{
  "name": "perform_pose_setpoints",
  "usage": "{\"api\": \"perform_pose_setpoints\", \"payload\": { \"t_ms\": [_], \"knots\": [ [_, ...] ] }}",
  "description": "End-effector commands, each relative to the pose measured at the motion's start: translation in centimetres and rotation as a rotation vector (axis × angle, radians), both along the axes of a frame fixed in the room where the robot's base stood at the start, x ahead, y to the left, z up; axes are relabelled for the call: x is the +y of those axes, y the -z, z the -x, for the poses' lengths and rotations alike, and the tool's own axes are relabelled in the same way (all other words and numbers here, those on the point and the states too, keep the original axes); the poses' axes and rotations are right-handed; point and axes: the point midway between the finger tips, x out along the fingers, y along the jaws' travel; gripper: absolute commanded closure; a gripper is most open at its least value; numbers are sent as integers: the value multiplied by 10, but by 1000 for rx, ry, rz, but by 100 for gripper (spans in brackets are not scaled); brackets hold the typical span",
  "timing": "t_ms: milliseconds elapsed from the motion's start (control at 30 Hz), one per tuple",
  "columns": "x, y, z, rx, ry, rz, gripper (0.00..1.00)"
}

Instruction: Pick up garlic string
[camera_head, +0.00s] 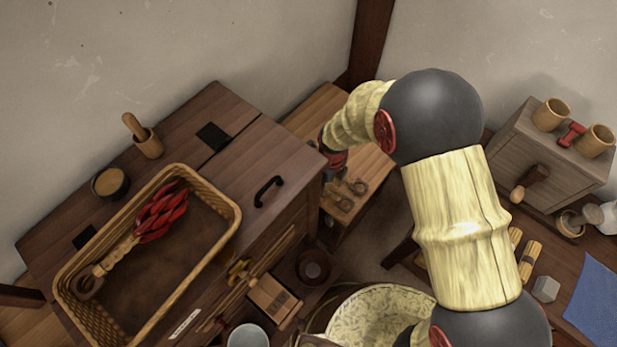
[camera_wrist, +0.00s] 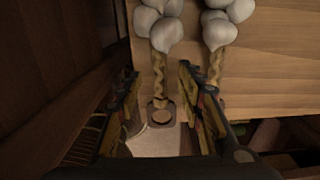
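Two garlic strings show in the wrist view, each with white bulbs at the top and a braided tan stem. The left garlic string (camera_wrist: 159,75) has its stem between my fingers and a ring at its lower end near the wood's edge. The right garlic string (camera_wrist: 218,35) lies beyond my right finger, its stem partly hidden. My gripper (camera_wrist: 159,70) is open, with visible gaps between the left stem and both fingers. In the head view my gripper (camera_head: 335,158) is at the cabinet's right side, and rings (camera_head: 350,188) show below it; the bulbs are hidden.
A dark wooden cabinet (camera_head: 225,165) stands close left of my gripper. On it are a wicker basket (camera_head: 232,213) holding a red pepper string (camera_head: 160,215), a mortar with pestle (camera_head: 148,145) and a dark bowl (camera_head: 110,183). A wooden surface (camera_wrist: 275,75) lies under the garlic.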

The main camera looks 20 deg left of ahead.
Motion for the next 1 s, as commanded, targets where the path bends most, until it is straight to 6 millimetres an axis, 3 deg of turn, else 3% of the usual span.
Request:
{"api": "perform_pose_setpoints", "payload": {
  "t_ms": [33, 167, 433, 1000],
  "knots": [
    [2, 13, 0, 2, -1, 1, 62],
    [2, 30, 0, 2, 0, 1, 62],
    [2, 32, 0, 0, -1, 0, 62],
    [2, 32, 0, 1, -1, 1, 94]
  ]
}}
